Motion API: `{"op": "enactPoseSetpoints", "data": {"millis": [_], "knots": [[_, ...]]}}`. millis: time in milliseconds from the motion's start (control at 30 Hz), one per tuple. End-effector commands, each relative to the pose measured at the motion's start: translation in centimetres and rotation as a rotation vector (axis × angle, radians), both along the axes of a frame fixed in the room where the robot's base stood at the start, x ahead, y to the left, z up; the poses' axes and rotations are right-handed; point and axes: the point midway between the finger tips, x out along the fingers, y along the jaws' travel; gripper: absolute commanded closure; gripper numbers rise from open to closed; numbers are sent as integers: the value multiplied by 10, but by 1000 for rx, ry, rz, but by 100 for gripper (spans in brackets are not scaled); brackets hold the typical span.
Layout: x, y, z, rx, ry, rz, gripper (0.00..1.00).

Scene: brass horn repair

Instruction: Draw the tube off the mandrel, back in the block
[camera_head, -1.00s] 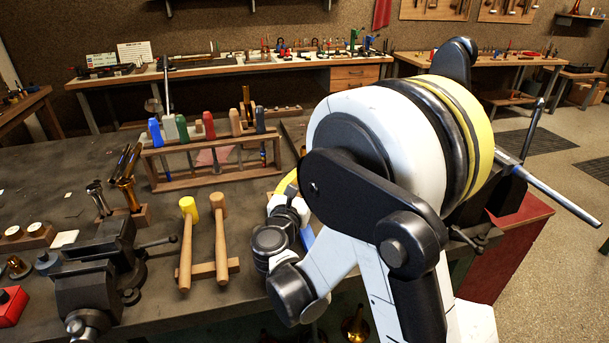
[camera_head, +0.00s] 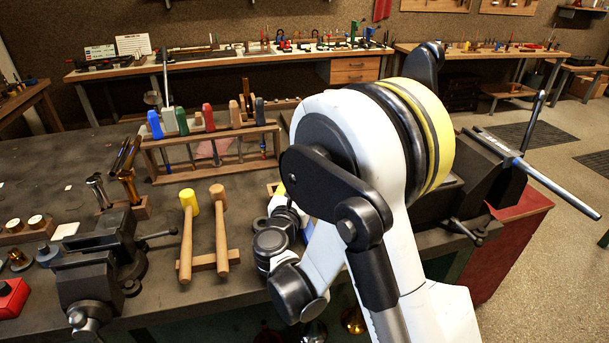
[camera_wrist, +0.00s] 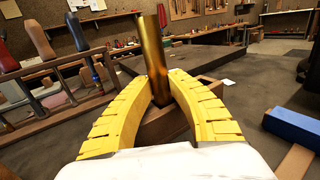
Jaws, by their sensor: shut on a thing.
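In the wrist view my gripper (camera_wrist: 165,100) has its yellow fingers closed around the lower part of a brass tube (camera_wrist: 152,50). The tube stands nearly upright over a wooden block (camera_wrist: 165,128). The fingers hide its lower end, so I cannot tell whether it sits in the block. In the head view my arm hides most of the gripper; a bit of yellow finger (camera_head: 280,189) shows. A bare steel rod, which looks like the mandrel (camera_head: 550,184), sticks out from the right vice (camera_head: 445,203).
A wooden rack of coloured-handled tools (camera_head: 215,165) stands behind the gripper; it is at left in the wrist view. Two mallets (camera_head: 203,235), a left vice (camera_head: 95,265) and a stand of tubes (camera_head: 124,208) lie left. A blue object (camera_wrist: 296,130) is close at right.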

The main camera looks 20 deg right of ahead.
Motion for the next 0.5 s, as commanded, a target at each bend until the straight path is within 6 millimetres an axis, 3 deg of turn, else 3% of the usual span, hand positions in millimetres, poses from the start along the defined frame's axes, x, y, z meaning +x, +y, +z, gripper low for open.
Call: {"op": "enactPoseSetpoints", "data": {"millis": [367, 400, 433, 500], "knots": [[0, 0, -9, 0, 0, 0, 100], [0, 0, -9, 0, 0, 0, 68], [0, 0, -9, 0, 0, 0, 59], [0, 0, -9, 0, 0, 0, 57]]}}
